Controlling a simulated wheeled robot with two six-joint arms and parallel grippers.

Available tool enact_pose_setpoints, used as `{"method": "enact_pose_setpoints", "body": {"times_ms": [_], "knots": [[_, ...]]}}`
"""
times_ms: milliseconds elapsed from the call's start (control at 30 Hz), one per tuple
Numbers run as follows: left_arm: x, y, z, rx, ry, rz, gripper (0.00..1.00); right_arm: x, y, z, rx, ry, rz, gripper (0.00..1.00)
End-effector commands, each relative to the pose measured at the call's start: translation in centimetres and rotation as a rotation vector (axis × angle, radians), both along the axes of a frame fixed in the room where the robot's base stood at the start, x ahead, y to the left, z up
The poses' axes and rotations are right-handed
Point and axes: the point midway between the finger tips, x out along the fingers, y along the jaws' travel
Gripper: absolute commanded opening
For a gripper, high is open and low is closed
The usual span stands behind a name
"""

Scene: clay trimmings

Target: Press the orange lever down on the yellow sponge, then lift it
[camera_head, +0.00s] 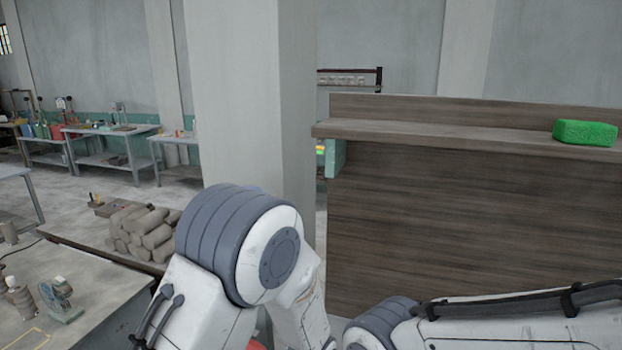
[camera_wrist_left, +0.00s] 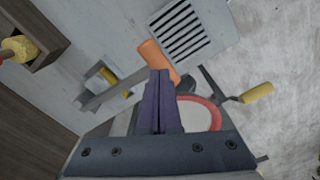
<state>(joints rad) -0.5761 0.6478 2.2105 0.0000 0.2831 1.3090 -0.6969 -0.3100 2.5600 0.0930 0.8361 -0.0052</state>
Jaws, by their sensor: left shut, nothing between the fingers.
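In the left wrist view, the orange lever (camera_wrist_left: 152,53) shows just beyond the tips of my left gripper (camera_wrist_left: 159,74). Its lower part is hidden behind the fingers. The fingers are shut and empty; I cannot tell whether they touch the lever. A small yellow piece (camera_wrist_left: 109,75) sits in a grey metal frame left of the lever, and a round yellow thing (camera_wrist_left: 19,48) is in a wooden recess at the far left. I cannot tell which of these is the yellow sponge. My right gripper is not in view.
A slotted grey plate (camera_wrist_left: 181,30) lies beyond the lever. A red-rimmed pale disc (camera_wrist_left: 215,112) and a yellow handle (camera_wrist_left: 258,93) are to the right. In the head view, a green sponge (camera_head: 585,133) rests on a wooden shelf (camera_head: 430,132), and clay rolls (camera_head: 145,232) are piled at left.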

Motion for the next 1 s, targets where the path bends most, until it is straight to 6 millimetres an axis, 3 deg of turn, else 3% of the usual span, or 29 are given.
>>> {"method": "enact_pose_setpoints", "body": {"times_ms": [533, 1000], "knots": [[0.0, 0.0, -0.1, 0.0, 0.0, 0.0, 0.0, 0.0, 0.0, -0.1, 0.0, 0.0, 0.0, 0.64], [0.0, 0.0, -1.4, 0.001, 0.001, 0.0, 0.0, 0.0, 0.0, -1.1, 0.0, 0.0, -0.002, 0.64]]}}
